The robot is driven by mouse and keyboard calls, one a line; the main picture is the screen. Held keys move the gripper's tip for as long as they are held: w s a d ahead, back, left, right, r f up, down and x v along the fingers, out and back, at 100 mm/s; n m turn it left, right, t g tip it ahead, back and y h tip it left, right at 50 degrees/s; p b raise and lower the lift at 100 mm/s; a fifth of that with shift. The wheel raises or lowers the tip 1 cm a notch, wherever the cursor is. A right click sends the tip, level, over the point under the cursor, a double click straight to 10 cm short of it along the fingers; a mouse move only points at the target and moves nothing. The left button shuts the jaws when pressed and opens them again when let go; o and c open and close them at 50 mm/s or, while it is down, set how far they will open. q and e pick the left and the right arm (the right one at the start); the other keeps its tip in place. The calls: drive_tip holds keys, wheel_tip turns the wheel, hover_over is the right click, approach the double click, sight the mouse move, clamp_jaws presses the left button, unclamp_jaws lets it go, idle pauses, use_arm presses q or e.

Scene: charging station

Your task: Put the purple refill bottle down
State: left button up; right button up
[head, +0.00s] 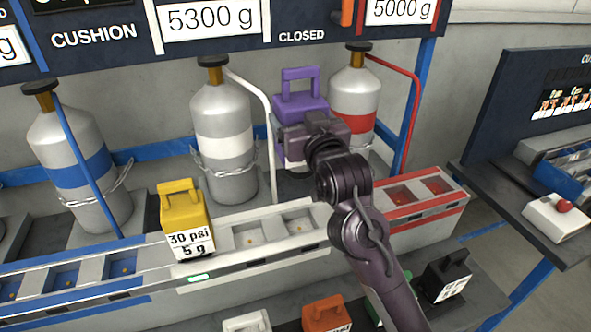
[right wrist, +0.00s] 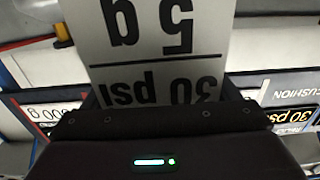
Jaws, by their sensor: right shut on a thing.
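The purple refill bottle (head: 297,106) is in the head view, upright with its handle on top, in front of the gap between the white-banded and red-banded cylinders. My right gripper (head: 308,135) is shut on it from the front and hides its lower part. It appears held up above the dock row (head: 315,251). In the right wrist view, a pale label (right wrist: 160,45) reading "30 psi" and "5 g" upside down faces the camera, just beyond my right gripper (right wrist: 165,110). The fingertips are not clearly visible. My left gripper is not in view.
A yellow bottle (head: 186,220) stands on the dock row. White slots (head: 248,236) and red slots (head: 400,194) look empty. Cylinders with blue (head: 80,165), white (head: 223,145) and red (head: 352,98) bands stand behind. White, orange (head: 326,314) and black (head: 445,276) bottles are in front.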

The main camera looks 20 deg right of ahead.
wheel_tip(320, 180, down, 18)
drive_tip(key=p, duration=0.1)
drive_tip(key=shift+s, duration=0.15)
idle(0.4)
drive_tip(key=shift+f, duration=0.25)
drive_tip(key=o, duration=2)
drive_tip(key=shift+s+f, duration=0.1)
drive_tip(key=shift+f, duration=0.1)
drive_tip(key=shift+c, duration=0.2)
drive_tip(key=s+b, duration=0.1)
drive_tip(key=s, duration=0.6)
drive_tip(key=shift+s+d+r, duration=0.15)
drive_tip(key=shift+s, duration=0.1)
